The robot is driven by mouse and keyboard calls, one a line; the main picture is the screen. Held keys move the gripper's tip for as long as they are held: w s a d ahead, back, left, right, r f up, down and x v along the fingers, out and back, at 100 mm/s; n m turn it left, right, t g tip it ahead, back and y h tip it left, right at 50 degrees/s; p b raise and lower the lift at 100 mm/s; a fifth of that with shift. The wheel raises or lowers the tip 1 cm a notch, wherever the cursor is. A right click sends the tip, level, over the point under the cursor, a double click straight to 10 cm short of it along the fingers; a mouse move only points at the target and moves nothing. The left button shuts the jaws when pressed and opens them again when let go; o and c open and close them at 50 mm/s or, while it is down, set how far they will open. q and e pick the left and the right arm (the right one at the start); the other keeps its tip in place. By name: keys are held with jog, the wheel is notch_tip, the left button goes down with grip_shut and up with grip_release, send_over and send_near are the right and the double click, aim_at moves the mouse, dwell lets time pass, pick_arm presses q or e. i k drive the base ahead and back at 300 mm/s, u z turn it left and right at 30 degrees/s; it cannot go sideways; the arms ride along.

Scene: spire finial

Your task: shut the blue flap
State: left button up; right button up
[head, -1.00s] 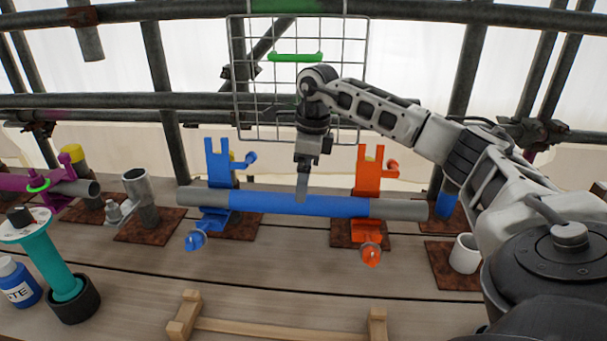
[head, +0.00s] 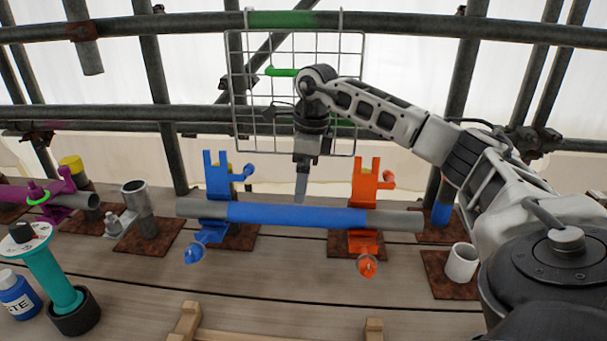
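The blue clamp (head: 215,174) stands left of centre on a rust-brown plate. Its forked blue flap stands upright behind the tube, so it looks open. A blue bolt with a flanged end (head: 194,252) hangs out at its front. A grey tube with a blue middle band (head: 295,215) lies across the blue clamp and the orange clamp (head: 366,180). My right gripper (head: 300,198) points down between the two clamps, its tip by the tube's upper edge, to the right of the blue flap. Its fingers show as one narrow strip, with nothing visible in them. My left gripper is out of view.
A wire mesh panel (head: 245,100) with a green handle hangs behind my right gripper. A grey upright tube stub (head: 136,205), a teal post (head: 52,270) and a blue bottle (head: 17,295) stand left. A white cup (head: 461,262) stands right.

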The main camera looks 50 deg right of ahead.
aim_at(218, 180)
jog(key=k, duration=1)
